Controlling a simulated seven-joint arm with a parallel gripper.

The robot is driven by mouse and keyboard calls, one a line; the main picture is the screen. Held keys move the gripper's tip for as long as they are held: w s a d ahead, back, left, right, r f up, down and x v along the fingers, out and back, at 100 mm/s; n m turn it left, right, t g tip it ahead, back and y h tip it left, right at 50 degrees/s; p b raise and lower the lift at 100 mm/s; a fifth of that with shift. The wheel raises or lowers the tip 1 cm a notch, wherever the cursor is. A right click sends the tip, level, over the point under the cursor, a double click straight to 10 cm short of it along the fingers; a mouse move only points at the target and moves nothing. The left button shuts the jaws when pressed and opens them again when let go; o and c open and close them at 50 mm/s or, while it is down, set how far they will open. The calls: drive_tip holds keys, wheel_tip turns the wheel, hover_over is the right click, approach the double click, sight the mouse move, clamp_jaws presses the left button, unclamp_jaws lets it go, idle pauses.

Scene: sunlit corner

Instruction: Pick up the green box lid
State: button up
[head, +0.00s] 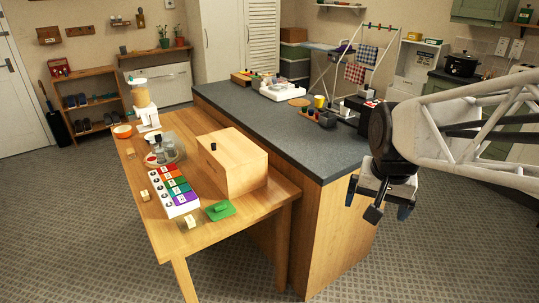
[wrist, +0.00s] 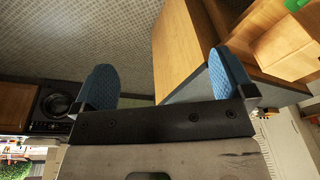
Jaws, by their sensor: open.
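The green lid (head: 220,210) lies flat on the front part of the wooden table, with a raised grip on top. It is beside the purple end of a white box with a row of coloured compartments (head: 174,190). A green patch (wrist: 294,4) at the top right edge of the wrist view looks like this lid, mostly cut off. My gripper (head: 382,200) hangs in the air to the right of the dark counter, well away from the lid. In the wrist view, its two blue-padded fingers (wrist: 165,82) are wide apart with nothing between them.
A large wooden box (head: 232,165) stands on the table (head: 245,215) behind the lid. The counter (head: 300,130) lies between my gripper and the table. Small blocks (head: 190,221) and a glass dome (head: 160,147) are near the white box. Floor is clear in front.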

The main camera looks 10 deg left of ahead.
drive_tip(key=w+a+f+m, duration=0.2)
drive_tip(key=w+a, duration=0.7)
drive_tip(key=w, duration=0.2)
drive_tip(key=m+g, duration=0.2)
drive_tip(key=m, duration=0.3)
hover_over(220, 206)
drive_tip(key=f, duration=2.4)
drive_tip(key=shift+d, duration=0.25)
drive_tip(key=shift+a+f, duration=0.25)
drive_tip(key=shift+a, duration=0.1)
drive_tip(key=shift+f, duration=1.25)
drive_tip(key=shift+f, duration=0.1)
